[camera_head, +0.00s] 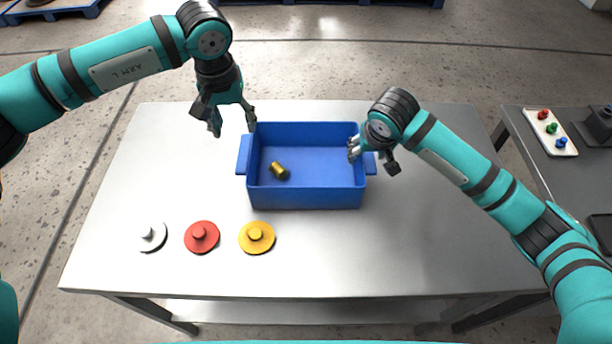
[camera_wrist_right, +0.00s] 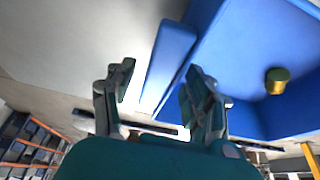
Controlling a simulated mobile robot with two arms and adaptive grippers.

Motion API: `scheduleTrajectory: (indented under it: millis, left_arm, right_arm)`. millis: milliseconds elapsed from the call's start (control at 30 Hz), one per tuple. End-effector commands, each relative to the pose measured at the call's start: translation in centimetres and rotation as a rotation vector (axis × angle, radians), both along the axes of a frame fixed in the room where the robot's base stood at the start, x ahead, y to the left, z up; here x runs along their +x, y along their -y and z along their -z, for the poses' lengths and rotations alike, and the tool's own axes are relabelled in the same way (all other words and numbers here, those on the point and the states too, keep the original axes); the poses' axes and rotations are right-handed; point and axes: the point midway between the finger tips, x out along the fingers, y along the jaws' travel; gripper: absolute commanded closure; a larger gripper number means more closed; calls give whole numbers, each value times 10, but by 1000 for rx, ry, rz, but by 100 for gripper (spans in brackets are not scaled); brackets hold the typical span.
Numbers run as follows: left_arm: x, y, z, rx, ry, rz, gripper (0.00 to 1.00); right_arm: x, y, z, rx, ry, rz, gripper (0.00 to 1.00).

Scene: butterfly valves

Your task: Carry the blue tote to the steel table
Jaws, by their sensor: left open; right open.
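The blue tote (camera_head: 305,197) stands upright on a light grey table (camera_head: 420,250). It has a ledge-like handle at each end, and a small brass-coloured cylinder (camera_head: 279,171) lies inside it. My left gripper (camera_head: 232,124) is open and empty, above and behind the tote's left handle (camera_head: 243,155), apart from it. My right gripper (camera_head: 373,163) is open at the tote's right handle (camera_head: 370,164). In the right wrist view that handle (camera_wrist_right: 168,62) shows between the open fingers (camera_wrist_right: 160,90); I cannot tell whether they touch it. Which table is the steel one is not clear.
A white disc (camera_head: 151,238), a red disc (camera_head: 202,238) and a yellow disc (camera_head: 257,239), each with a knob, lie along the table's front left. A darker grey table (camera_head: 560,178) at right holds a tray (camera_head: 551,133) with coloured knobs. The light table's front right is clear.

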Motion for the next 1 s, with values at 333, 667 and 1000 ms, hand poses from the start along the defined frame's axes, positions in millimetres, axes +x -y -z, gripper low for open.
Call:
scheduleTrajectory:
  millis: [333, 667, 1000]
  left_arm:
    - [0, 0, 0, 0, 0, 0, 47]
    - [0, 0, 0, -1, 0, 0, 47]
    - [0, 0, 0, -1, 0, 0, 47]
  right_arm:
    - [-24, 0, -63, 2, 6, -2, 47]
    - [-42, 0, -104, 1, 2, 0, 47]
    - [-44, 0, -107, 1, 2, 0, 47]
